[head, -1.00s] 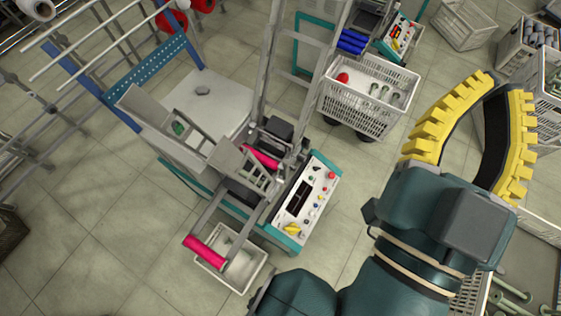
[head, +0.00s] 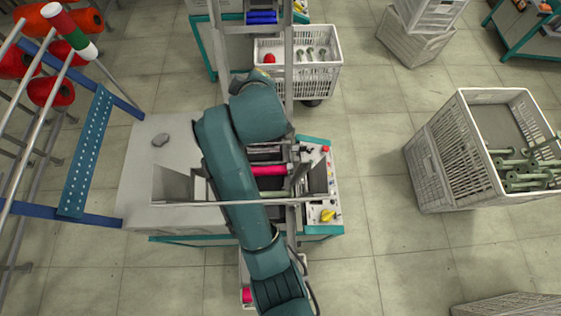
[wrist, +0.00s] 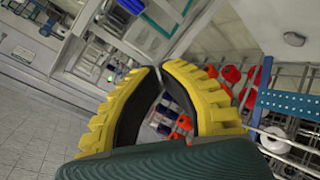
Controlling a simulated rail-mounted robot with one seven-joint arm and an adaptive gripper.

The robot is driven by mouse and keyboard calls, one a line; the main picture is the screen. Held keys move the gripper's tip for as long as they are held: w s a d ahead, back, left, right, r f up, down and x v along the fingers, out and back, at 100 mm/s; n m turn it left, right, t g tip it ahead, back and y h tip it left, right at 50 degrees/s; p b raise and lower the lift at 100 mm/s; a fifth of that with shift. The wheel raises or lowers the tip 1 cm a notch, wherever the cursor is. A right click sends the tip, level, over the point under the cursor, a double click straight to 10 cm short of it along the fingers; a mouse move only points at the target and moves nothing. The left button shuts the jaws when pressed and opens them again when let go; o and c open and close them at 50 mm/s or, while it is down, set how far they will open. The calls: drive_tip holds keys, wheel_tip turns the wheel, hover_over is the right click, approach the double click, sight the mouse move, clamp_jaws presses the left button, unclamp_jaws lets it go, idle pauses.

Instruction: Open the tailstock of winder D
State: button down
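A winder with a white control panel (head: 320,180) and teal edges stands in the middle of the head view. A pink-red bobbin (head: 268,170) lies across its working area. I cannot read a letter on the winder, and my arm covers much of it, so I cannot make out the tailstock. My gripper is mostly hidden behind my arm in the head view. In the wrist view, the yellow, black-padded fingers of my gripper (wrist: 161,70) bow outward and come together at the tips. They hold nothing and appear above the machinery.
A white crate (head: 297,68) stands behind the winder. A larger crate of green bobbins (head: 480,150) is at right. A blue perforated bar (head: 84,150) and red spools (head: 50,90) are at left. Bare floor (head: 385,250) lies right of the winder.

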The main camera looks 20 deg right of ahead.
wheel_tip(320, 180, down, 30)
drive_tip(key=s+n+g+b, duration=0.1)
drive_tip(key=n+g+b, duration=0.2)
drive_tip(key=b, duration=0.9)
drive_tip(key=s+d+n+g+h+b, duration=0.1)
drive_tip(key=n+g+b, duration=0.2)
drive_tip(key=g+b, duration=0.5)
drive_tip(key=b, duration=0.4)
drive_tip(key=shift+s+d, duration=0.2)
drive_tip(key=shift+s, duration=0.05)
drive_tip(key=shift+r+b, duration=0.4)
drive_tip(key=shift+r, duration=0.1)
drive_tip(key=b, duration=0.2)
approach(292, 169)
drive_tip(key=w+a+f, duration=0.3)
drive_tip(key=shift+a, duration=0.25)
drive_tip(key=d, duration=0.1)
drive_tip(key=s+d+p, duration=0.1)
drive_tip(key=d, duration=0.1)
drive_tip(key=shift+d, duration=0.15)
drive_tip(key=shift+s+d+p, duration=0.1)
drive_tip(key=shift+d+p, duration=0.2)
